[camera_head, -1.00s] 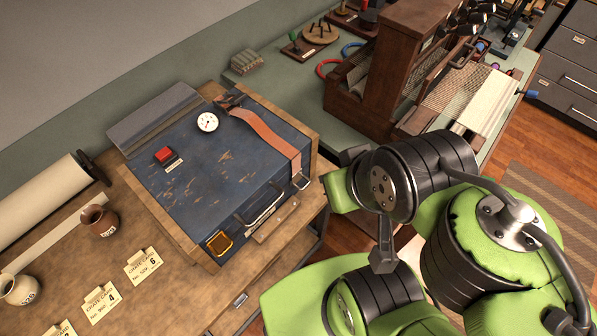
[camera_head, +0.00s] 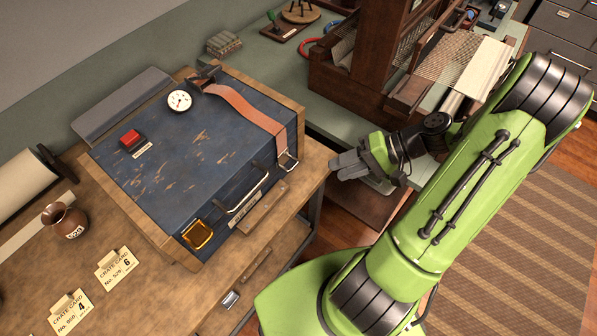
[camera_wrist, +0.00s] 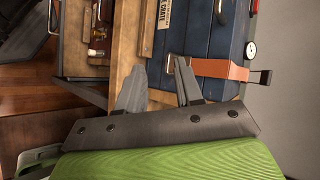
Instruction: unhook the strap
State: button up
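The orange-brown strap (camera_head: 248,112) runs across the lid of the worn blue crate (camera_head: 165,185) and down over its front edge. Its lower end is at a metal buckle (camera_head: 288,162) on the crate's front right; whether it is hooked is too small to tell. My gripper (camera_head: 335,164) is right of the buckle, apart from it, pointing left. In the wrist view my gripper (camera_wrist: 158,76) is open and empty, its two grey fingers spread. There the strap (camera_wrist: 220,69) and buckle (camera_wrist: 179,66) lie just beyond the right fingertip.
The crate sits in a wooden frame on a brown bench with a handle (camera_head: 248,193), gauge (camera_head: 179,101) and red button (camera_head: 131,138). A wooden loom (camera_head: 375,75) stands behind my arm.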

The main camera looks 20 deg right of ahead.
jog(key=s+d+f+m+t+y+b, duration=0.1)
jog(key=d+f+m+t+y+b, duration=0.15)
jog(key=d+f+t, duration=0.2)
send_near(289, 153)
jog(key=a+f, duration=0.2)
jog(key=a, duration=0.5)
jog(key=shift+w+a+f+m+t+b, duration=0.15)
jog(key=shift+w+f+m+t+b, duration=0.2)
jog(key=shift+f+t, duration=0.1)
jog(key=shift+h, duration=0.25)
grip_shut()
jog(key=shift+s, duration=0.1)
